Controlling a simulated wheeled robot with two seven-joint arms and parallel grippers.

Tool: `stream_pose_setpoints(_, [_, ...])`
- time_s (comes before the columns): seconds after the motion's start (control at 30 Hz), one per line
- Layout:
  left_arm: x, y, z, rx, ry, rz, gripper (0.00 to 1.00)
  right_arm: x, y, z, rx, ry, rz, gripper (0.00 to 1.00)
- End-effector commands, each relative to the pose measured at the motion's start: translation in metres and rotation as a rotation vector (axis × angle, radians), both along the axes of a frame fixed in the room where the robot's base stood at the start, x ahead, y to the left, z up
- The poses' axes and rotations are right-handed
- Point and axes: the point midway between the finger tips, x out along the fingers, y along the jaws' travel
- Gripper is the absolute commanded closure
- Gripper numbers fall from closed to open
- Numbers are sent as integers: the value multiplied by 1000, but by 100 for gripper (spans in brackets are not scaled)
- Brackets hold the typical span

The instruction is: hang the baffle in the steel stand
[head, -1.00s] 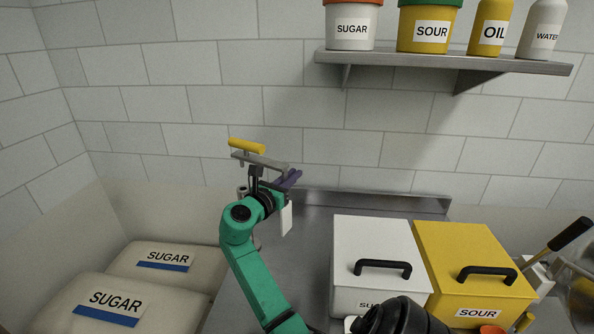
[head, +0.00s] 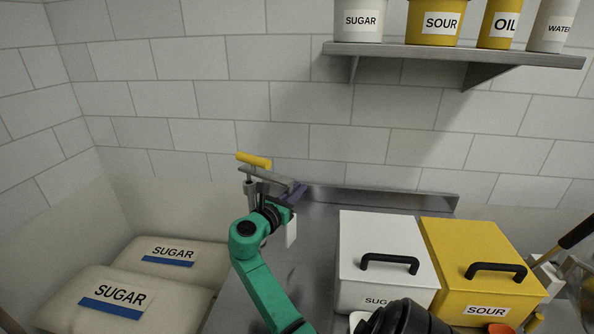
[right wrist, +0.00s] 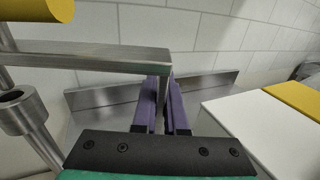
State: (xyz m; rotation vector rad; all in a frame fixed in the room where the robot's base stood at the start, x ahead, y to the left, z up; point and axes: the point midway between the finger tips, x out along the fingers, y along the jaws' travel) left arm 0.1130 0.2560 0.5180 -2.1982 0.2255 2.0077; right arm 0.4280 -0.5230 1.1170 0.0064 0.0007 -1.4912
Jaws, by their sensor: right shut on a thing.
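The baffle (right wrist: 95,57) is a grey steel bar with a yellow handle (head: 254,160) on top at its left end. It is held up over the steel counter. My right gripper (head: 288,192), with purple fingers, is shut on the bar's downturned right end, as the right wrist view shows. A pale plate (head: 291,232) hangs below the fingers and seems part of the baffle. The steel stand (right wrist: 17,110) shows as a post with an open round socket, below the bar's handle end. In the head view the post is tiny and partly hidden, so I cannot tell whether they touch. My left gripper is out of view.
A white sugar bin (head: 385,245) and a yellow sour bin (head: 475,260) stand right of the gripper. Sugar sacks (head: 125,295) lie at the left. A wall shelf (head: 455,55) carries several containers. Bare counter (head: 315,250) lies between gripper and bins.

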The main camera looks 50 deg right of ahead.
Motion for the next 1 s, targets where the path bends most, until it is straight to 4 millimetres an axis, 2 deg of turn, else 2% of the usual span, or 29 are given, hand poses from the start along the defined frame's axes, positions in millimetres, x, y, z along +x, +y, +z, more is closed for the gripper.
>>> stream_pose_setpoints(0.33, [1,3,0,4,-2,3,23,0,0,0,-1,-1,0,100])
stream_pose_setpoints(1.0, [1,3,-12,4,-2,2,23,0,0,-24,-1,-1,0,100])
